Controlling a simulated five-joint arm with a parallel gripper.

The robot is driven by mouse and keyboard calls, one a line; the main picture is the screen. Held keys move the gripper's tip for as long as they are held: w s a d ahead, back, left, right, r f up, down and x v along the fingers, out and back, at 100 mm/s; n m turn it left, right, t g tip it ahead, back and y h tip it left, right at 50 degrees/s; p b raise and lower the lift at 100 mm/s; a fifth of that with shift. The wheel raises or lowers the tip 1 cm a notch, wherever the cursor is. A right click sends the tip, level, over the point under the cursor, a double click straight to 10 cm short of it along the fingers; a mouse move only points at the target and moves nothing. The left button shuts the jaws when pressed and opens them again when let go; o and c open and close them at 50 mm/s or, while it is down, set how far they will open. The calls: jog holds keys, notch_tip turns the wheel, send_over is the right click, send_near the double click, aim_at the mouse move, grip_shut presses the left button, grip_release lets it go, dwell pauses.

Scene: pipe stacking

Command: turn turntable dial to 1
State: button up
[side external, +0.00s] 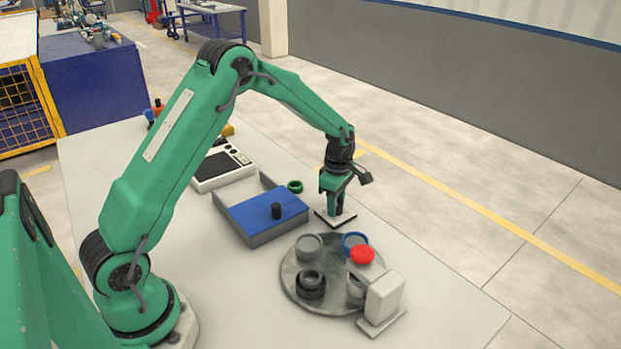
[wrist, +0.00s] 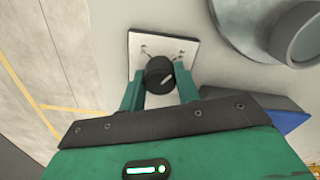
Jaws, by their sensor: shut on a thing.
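The dial (wrist: 159,74) is a round black knob with a pale pointer line, on a square white plate with small dark marks. In the wrist view the pointer line slants toward the plate's upper right; the marks are too small to read. My gripper (wrist: 160,84) has its two green fingers on either side of the knob, shut on it. In the side external view my gripper (side external: 337,208) reaches straight down over the white dial plate (side external: 333,219), and its fingers hide the knob. The round grey turntable (side external: 299,289) is just in front of the plate.
Grey cups, dark rings, a blue ring (side external: 352,239) and a red piece (side external: 362,254) sit on the turntable. A white block-shaped device (side external: 385,297) stands at its right edge. A blue-topped box (side external: 265,213) with a black peg, a green ring (side external: 295,186) and a scale (side external: 222,168) lie left of my gripper.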

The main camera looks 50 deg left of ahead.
jog(key=n, duration=0.6)
jog(key=shift+r+n, duration=0.1)
jog(key=shift+n, duration=0.2)
jog(key=n, duration=0.6)
dwell(0.3)
jog(key=o, duration=1)
jog(key=shift+r, duration=3.85)
